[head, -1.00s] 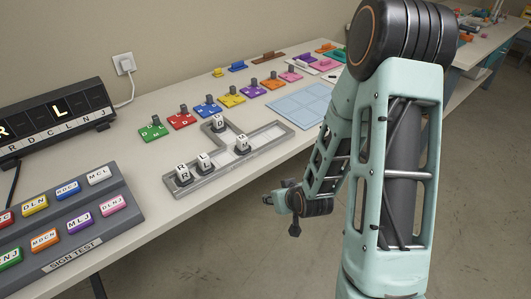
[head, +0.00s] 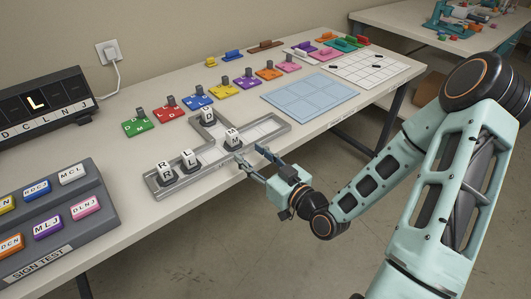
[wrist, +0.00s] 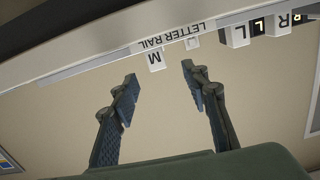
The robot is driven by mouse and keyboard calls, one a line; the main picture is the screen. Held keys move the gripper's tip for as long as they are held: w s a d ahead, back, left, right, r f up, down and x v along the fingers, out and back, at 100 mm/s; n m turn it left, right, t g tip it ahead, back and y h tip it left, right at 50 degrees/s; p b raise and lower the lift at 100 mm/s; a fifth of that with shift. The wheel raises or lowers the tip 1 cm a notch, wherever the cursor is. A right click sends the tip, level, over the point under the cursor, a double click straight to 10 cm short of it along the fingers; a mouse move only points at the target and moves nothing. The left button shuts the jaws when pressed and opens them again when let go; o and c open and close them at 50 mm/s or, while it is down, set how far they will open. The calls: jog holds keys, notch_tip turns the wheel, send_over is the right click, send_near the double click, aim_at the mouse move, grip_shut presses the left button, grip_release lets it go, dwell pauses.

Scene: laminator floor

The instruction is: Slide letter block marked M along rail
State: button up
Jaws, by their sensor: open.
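The white letter block marked M (head: 233,137) stands in the right part of the grey letter rail (head: 160,193), near its front edge. It also shows in the wrist view (wrist: 155,61), beyond the fingertips and roughly in line with the gap between them. My gripper (head: 251,156) is open and empty at the table's front edge, just right of and in front of the M block, apart from it. Both fingers (wrist: 160,76) show spread in the wrist view. Blocks L (head: 189,159) and R (head: 166,171) stand at the rail's left end; another block (head: 208,115) stands in its rear branch.
Coloured letter tiles (head: 198,103) with grey tabs line the table behind the rail. A light blue mat (head: 310,95) lies to the right. A dark display (head: 40,108) lit with L and a sign test panel (head: 60,220) stand at left. The floor before the table is clear.

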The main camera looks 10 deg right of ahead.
aim_at(235, 136)
jog(key=shift+w+d+r, duration=0.25)
jog(key=shift+d+r, duration=0.05)
jog(key=x, duration=1)
jog(key=shift+w+a+r, duration=0.25)
jog(key=shift+w+a, duration=0.05)
grip_shut()
